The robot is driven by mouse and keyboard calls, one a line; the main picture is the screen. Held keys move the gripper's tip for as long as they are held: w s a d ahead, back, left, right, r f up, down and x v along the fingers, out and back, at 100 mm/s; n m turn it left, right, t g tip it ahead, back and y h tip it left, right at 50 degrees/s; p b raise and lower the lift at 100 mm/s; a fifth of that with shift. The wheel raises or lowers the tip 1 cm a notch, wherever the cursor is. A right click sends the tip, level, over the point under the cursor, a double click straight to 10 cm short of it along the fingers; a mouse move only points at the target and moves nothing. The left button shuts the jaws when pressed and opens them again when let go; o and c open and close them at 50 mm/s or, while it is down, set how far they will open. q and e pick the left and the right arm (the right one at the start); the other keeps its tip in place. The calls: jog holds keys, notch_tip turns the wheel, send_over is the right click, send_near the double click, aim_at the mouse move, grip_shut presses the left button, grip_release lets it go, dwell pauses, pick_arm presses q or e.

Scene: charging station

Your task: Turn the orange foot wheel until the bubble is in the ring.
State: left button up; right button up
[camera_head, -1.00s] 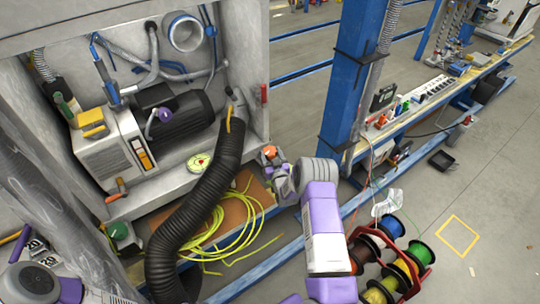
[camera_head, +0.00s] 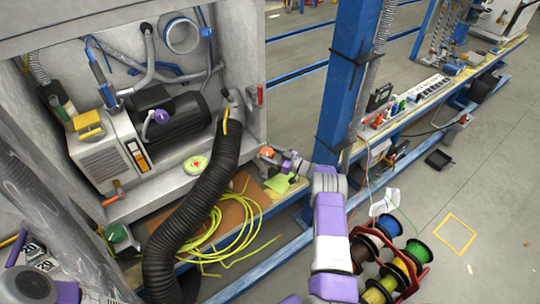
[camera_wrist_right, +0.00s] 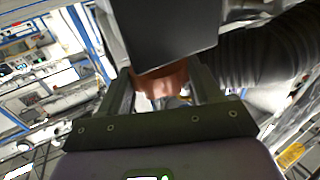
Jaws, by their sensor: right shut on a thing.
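The orange foot wheel (camera_head: 267,152) sits at the lower right corner of the grey machine housing. My right gripper (camera_head: 272,157) reaches it from the right, small and partly hidden by its own wrist. In the right wrist view the wheel (camera_wrist_right: 162,80) shows between the two fingers, and the gripper (camera_wrist_right: 160,88) is shut on it. The round level (camera_head: 196,164), with a yellow-green face, lies on the housing's ledge left of the wheel. Its bubble is too small to place against the ring. My left gripper is not in view; only part of that arm shows at the lower left.
A thick black corrugated hose (camera_head: 196,213) runs down in front of the housing, left of my right arm. Yellow cable (camera_head: 237,236) lies coiled below the ledge. A blue post (camera_head: 345,90) stands behind my right arm, and cable spools (camera_head: 388,264) stand to its right.

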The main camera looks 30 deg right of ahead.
jog(key=shift+d+n+g+y, duration=0.1)
jog(key=shift+n+g+y, duration=0.75)
jog(key=shift+y, duration=0.25)
jog(key=o, duration=1)
jog(key=shift+w, duration=0.1)
jog(key=shift+o, duration=0.2)
jog(key=p+v, duration=0.1)
jog(key=v, duration=0.6)
jog(key=shift+s+p, duration=0.3)
jog(key=shift+d, duration=0.15)
